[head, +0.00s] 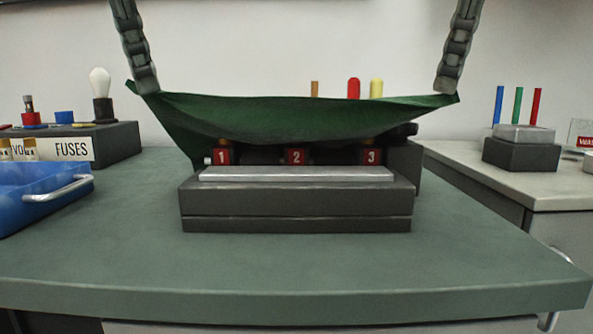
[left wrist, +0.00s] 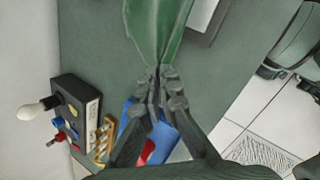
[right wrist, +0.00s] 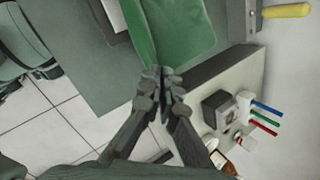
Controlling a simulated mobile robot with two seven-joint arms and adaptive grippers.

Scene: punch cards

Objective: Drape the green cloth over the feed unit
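The green cloth (head: 290,116) hangs stretched between my two grippers, sagging in the middle. My left gripper (head: 147,88) is shut on its left corner, and my right gripper (head: 447,88) is shut on its right corner. The cloth also shows in the left wrist view (left wrist: 158,30) and the right wrist view (right wrist: 172,32), pinched between the fingertips. The dark grey feed unit (head: 296,205) stands on the green table, with red blocks marked 1, 2 and 3. The cloth hangs above and behind its front part and hides much of its back. I cannot tell whether they touch.
A blue bin (head: 40,190) with a metal handle and a dark FUSES box (head: 112,143) stand at the left. A side counter (head: 480,178) at the right holds a dark block (head: 520,152) and coloured sticks. The table front (head: 300,270) is clear.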

